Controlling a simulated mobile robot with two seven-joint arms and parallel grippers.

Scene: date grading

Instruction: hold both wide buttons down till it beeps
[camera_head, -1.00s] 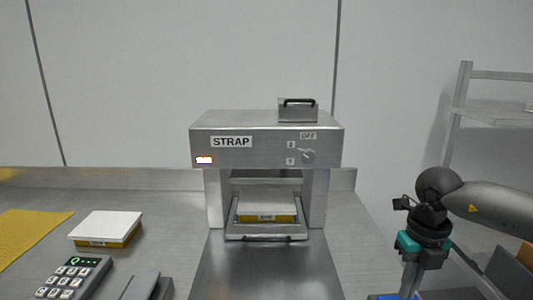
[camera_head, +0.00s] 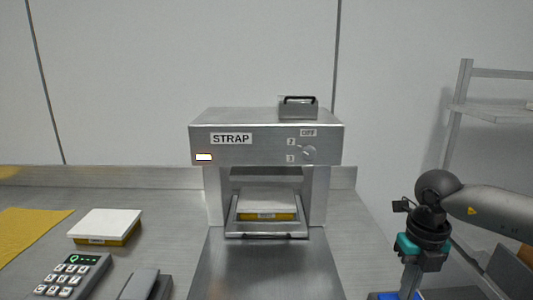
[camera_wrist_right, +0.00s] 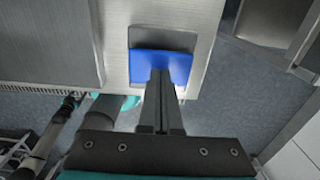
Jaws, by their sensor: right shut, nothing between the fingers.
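The steel strapping machine (camera_head: 265,145), labelled STRAP, stands at the back centre. A small lamp (camera_head: 204,157) on its front is lit. A yellow-sided pack (camera_head: 268,216) with a pale top sits in its opening. One wide blue button (camera_head: 386,296) shows at the bottom right edge; it also shows in the right wrist view (camera_wrist_right: 160,63) on a dark backing. My right gripper (camera_wrist_right: 160,75) is shut and empty, fingertips at the blue button. Whether it presses the button down is unclear. The second wide button and my left gripper are not in view.
A white-topped yellow pack (camera_head: 107,224), a yellow mat (camera_head: 28,228), a keypad (camera_head: 72,275) and a grey device (camera_head: 146,284) lie on the left of the bench. A grey shelf rack (camera_head: 495,115) stands at right. A bare steel plate (camera_head: 265,268) lies before the machine.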

